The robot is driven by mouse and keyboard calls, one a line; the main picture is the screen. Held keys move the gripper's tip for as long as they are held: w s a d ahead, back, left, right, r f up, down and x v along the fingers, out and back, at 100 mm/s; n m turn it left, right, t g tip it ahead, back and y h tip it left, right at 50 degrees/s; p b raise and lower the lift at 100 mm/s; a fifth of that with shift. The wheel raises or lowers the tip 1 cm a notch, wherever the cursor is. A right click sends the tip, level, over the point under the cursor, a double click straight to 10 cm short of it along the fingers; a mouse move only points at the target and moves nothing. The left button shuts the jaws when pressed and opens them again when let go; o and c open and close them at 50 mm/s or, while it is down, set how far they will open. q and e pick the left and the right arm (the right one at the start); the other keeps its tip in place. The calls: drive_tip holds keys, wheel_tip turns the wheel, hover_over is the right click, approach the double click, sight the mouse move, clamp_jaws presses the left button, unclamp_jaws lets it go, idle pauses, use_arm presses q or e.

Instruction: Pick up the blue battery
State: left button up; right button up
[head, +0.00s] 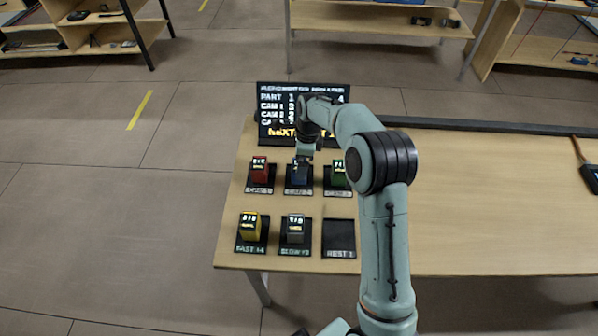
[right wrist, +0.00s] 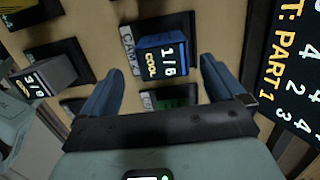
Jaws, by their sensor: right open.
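The blue battery (head: 299,179) stands on the CAM 2 pad in the middle of the back row, partly hidden by my right gripper (head: 304,160) above it in the head view. In the right wrist view the blue battery (right wrist: 163,57) shows a label reading 1/8 and COOL. My right gripper (right wrist: 162,64) is open, with one blue finger on each side of the battery in that view. Gaps show between the fingers and the battery, and nothing is held. My left gripper is not in view.
A red battery (head: 259,171) and a green battery (head: 338,173) flank it closely. A yellow battery (head: 250,226) and a grey battery (head: 295,229) stand in front. The REST 1 pad (head: 339,240) is empty. A display (head: 275,100) stands behind. The table's right side (head: 490,210) is mostly clear.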

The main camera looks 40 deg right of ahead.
drive_tip(key=shift+w+a+f, duration=0.1)
drive_tip(key=shift+w+f, duration=0.05)
drive_tip(key=shift+f, duration=0.75)
drive_tip(key=shift+w+a+f, duration=0.1)
drive_tip(key=shift+w+f, duration=0.1)
drive_tip(key=shift+f, duration=0.7)
drive_tip(key=shift+w+a+f, duration=0.1)
drive_tip(key=shift+w+f, duration=0.05)
drive_tip(key=shift+f, duration=0.75)
drive_tip(key=c, duration=1.3)
drive_tip(key=shift+r, duration=0.1)
